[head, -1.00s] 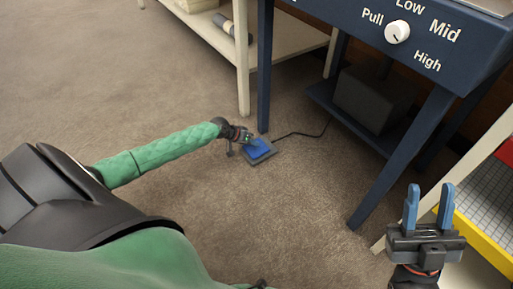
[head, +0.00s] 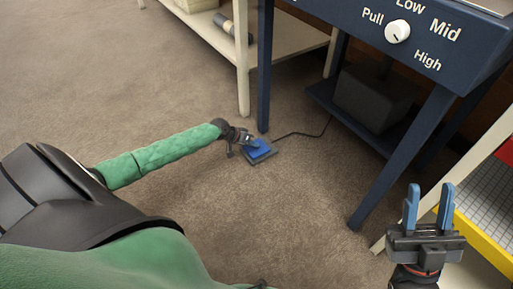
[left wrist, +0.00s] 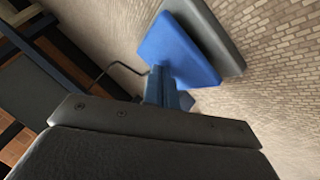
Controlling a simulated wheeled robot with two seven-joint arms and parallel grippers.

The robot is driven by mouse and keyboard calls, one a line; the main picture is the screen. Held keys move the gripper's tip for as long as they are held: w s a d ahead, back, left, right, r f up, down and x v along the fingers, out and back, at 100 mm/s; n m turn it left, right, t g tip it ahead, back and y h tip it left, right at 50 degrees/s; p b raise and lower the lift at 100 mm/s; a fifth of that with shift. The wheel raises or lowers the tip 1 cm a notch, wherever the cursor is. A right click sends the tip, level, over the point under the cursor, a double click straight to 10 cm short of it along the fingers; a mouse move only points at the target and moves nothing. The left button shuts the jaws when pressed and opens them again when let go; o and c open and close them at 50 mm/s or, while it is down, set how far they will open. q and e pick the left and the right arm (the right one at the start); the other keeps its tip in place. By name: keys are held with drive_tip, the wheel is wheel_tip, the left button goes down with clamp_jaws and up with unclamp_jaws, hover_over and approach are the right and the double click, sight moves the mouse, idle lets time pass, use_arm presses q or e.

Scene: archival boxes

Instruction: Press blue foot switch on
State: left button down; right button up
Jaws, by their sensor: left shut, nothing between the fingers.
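The blue foot switch (head: 260,149) lies on the carpet, a blue pedal on a dark grey base with a black cable. My left gripper (head: 253,143) is low over the floor at the pedal's upper left side. In the left wrist view its shut, empty fingers (left wrist: 167,92) point at the near end of the blue pedal (left wrist: 178,50). The fingertips overlap the pedal's edge there; I cannot tell if they touch it. My right gripper (head: 429,208) is raised at the lower right, its two blue fingers apart with nothing between them.
A dark blue bench (head: 350,35) with a white knob (head: 397,31) stands behind the switch, one leg close by. A grey block (head: 374,99) sits on its lower shelf. A cream shelf (head: 287,47) stands behind. Carpet (head: 230,215) in front is clear.

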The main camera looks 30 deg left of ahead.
sight(253, 148)
use_arm(q)
drive_tip(key=shift+f, duration=0.3)
idle(0.4)
drive_tip(key=shift+r+p, duration=0.85)
drive_tip(key=shift+r, duration=0.05)
wheel_tip(253, 148, up, 6)
drive_tip(key=p, duration=0.5)
idle(0.5)
